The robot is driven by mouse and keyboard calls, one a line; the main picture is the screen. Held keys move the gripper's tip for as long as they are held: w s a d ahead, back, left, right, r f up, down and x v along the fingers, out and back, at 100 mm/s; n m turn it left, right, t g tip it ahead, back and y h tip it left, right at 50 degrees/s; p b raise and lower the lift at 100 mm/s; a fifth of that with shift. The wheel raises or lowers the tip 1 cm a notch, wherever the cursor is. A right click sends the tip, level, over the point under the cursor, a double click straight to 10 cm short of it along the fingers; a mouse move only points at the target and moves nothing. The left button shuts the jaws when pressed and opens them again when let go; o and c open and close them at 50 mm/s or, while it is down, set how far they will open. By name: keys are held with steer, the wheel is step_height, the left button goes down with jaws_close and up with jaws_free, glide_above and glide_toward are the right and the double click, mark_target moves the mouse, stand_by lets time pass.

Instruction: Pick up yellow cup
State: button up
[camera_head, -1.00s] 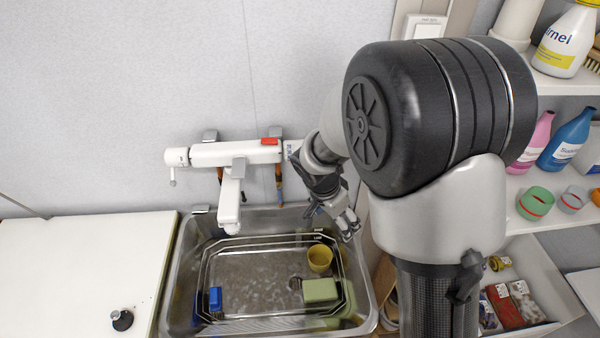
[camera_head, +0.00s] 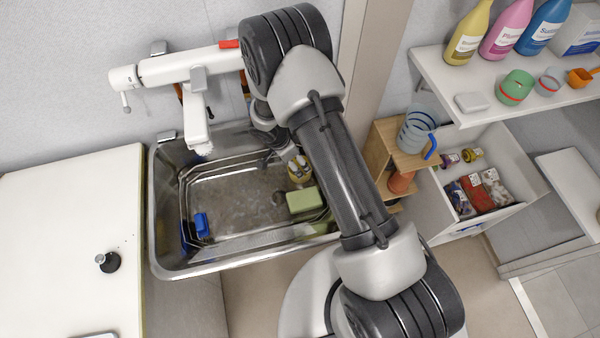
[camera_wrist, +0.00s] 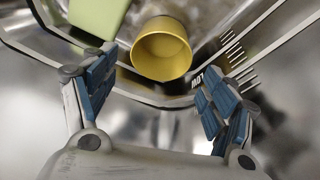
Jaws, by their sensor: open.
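The yellow cup (camera_wrist: 162,50) stands in the basin (camera_head: 160,215), near its back right corner. In the wrist view I look into its round mouth, ahead of and between my fingers. My gripper (camera_wrist: 155,88) is open, with blue-padded fingers apart on either side and nothing between the pads. In the head view the cup (camera_head: 299,172) is partly hidden by my gripper (camera_head: 287,160), which is just above or beside it. I cannot tell whether they touch.
A green block (camera_head: 305,200) lies close to the cup, and a blue object (camera_head: 202,225) lies at the basin's left. The white faucet (camera_head: 196,125) hangs over the back edge. A wooden shelf (camera_head: 408,158) stands to the right.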

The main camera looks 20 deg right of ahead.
steer(key=b+x, duration=0.2)
steer(key=x, duration=0.6)
steer(key=shift+w+d+f, duration=0.1)
steer(key=shift+w+d, duration=0.05)
steer(key=shift+w, duration=0.05)
steer(key=shift+c, duration=0.5)
steer(key=c, duration=0.8)
